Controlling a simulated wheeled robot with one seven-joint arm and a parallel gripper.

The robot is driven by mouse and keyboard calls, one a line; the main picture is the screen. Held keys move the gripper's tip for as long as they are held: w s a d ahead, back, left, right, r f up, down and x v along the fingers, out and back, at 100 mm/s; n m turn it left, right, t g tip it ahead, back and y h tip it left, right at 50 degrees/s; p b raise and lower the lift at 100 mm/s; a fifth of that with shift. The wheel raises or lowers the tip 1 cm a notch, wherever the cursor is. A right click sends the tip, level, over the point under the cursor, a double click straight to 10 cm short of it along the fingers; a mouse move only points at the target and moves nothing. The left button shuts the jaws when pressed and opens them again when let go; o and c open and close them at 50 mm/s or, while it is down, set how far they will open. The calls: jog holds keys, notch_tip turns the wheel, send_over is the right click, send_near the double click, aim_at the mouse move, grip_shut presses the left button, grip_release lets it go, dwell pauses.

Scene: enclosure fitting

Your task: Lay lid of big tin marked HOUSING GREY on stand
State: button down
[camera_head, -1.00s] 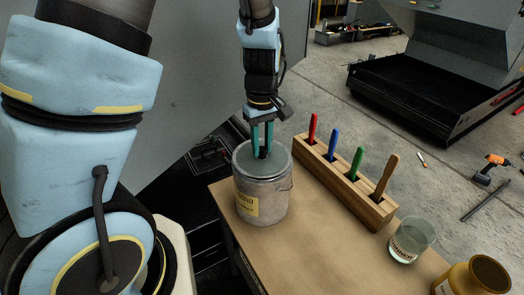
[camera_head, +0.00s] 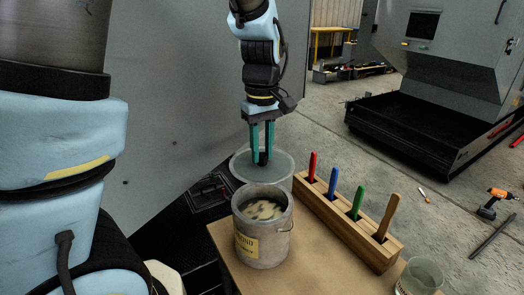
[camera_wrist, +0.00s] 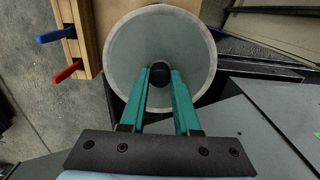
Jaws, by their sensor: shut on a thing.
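The big tin (camera_head: 262,246) stands upright near the table's left end, with a yellow label only partly legible. Its top is open and mottled contents show inside. My gripper (camera_head: 263,159) is shut on the black knob of the round grey lid (camera_head: 279,172). The lid hangs level above and behind the tin, clear of its rim. In the wrist view the lid (camera_wrist: 185,45) fills the upper middle, with the knob between the teal fingers (camera_wrist: 159,76). I cannot make out a stand in either view.
A wooden block (camera_head: 340,222) with red, blue, green and brown-handled tools stands right of the tin. A glass jar (camera_head: 420,275) is at the table's front right. A grey panel (camera_head: 180,90) rises behind on the left. Bare tabletop (camera_head: 300,275) lies in front.

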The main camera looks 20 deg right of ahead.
jog(key=shift+r+p, duration=0.6)
jog(key=shift+r, duration=0.1)
jog(key=shift+r+p, duration=0.65)
jog(key=shift+p, duration=0.05)
